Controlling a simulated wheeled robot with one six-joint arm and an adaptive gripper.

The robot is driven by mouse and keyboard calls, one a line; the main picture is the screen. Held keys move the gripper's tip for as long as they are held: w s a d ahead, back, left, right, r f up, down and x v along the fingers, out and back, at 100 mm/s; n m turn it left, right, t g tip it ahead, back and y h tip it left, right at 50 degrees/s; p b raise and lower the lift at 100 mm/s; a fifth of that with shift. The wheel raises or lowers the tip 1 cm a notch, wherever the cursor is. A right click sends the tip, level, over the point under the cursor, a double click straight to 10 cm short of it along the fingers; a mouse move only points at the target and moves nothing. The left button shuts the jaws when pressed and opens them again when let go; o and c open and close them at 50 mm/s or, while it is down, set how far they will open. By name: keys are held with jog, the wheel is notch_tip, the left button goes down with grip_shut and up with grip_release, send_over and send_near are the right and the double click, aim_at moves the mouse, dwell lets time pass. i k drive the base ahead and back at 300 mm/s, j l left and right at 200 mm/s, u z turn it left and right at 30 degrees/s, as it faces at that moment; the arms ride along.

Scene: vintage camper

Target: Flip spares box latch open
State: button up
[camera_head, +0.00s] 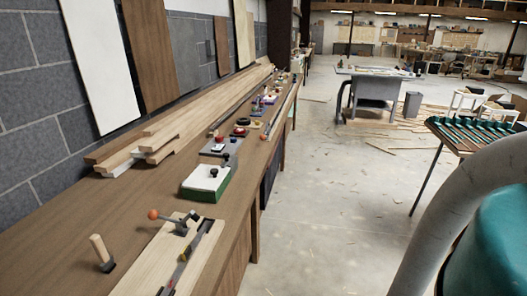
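A small green box (206,192) with a white top stands on the long wooden workbench, a little left of the picture's middle. It appears to be the spares box. A small dark piece (213,172) and a small red spot show on its white top. I cannot tell which part is the latch or how it is set. My gripper is not in view, so its place relative to the box does not show.
A pale board with an orange-knobbed lever (153,214) lies in front of the box. A wooden handle (100,249) stands at the left. Stacked planks (170,136) lie along the wall. Small devices (240,132) line the bench beyond. The concrete floor (320,190) beside the bench is mostly clear.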

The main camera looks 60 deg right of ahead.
aim_at(226, 156)
jog(key=z, duration=1.1)
